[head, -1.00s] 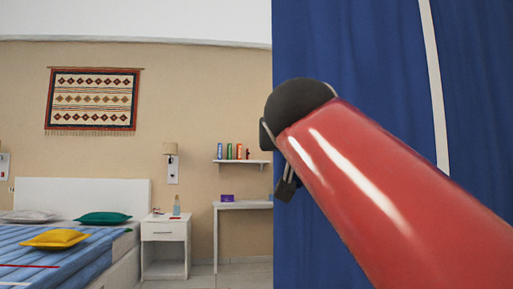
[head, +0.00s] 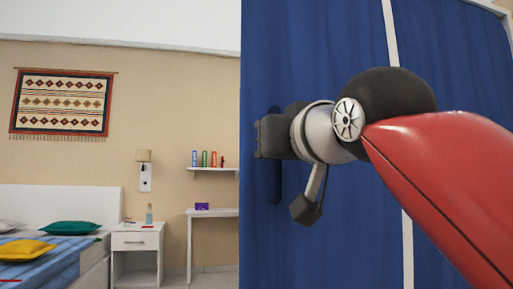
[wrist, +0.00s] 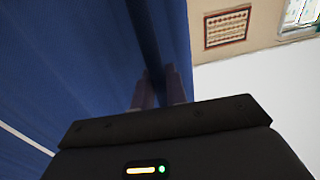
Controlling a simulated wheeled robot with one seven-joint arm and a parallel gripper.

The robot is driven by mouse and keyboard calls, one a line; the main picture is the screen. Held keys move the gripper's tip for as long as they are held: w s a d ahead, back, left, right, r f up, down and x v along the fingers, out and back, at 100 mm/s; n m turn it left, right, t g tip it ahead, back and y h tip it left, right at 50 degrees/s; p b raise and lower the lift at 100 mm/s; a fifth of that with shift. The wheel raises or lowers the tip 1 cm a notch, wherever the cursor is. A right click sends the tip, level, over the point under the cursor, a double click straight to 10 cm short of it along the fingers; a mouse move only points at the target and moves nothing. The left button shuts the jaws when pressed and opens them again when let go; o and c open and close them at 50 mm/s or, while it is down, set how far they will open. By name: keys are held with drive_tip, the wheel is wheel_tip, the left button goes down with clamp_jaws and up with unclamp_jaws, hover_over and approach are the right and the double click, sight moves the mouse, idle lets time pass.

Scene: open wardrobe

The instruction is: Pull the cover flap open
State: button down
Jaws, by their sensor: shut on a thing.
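The blue cover flap (head: 310,60) hangs upright with soft vertical folds and fills the right half of the head view. It also shows on the left of the wrist view (wrist: 80,60). My gripper (head: 262,137) is at the flap near its left edge. A dark blue upright strip (head: 274,185) like a handle shows just below the gripper. In the wrist view both fingers (wrist: 160,88) are close together around a dark blue strip of the flap. The exact hold is partly hidden by the gripper body.
A white strip (head: 407,250) runs down the cover behind my arm. To the left are a bed (head: 60,195), a white nightstand (head: 136,240), a desk (head: 212,212) and a small shelf (head: 210,169) on the wall. Open room lies left of the cover.

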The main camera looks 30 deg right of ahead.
drive_tip(key=c, duration=1.5)
unclamp_jaws()
drive_tip(key=v, duration=0.8)
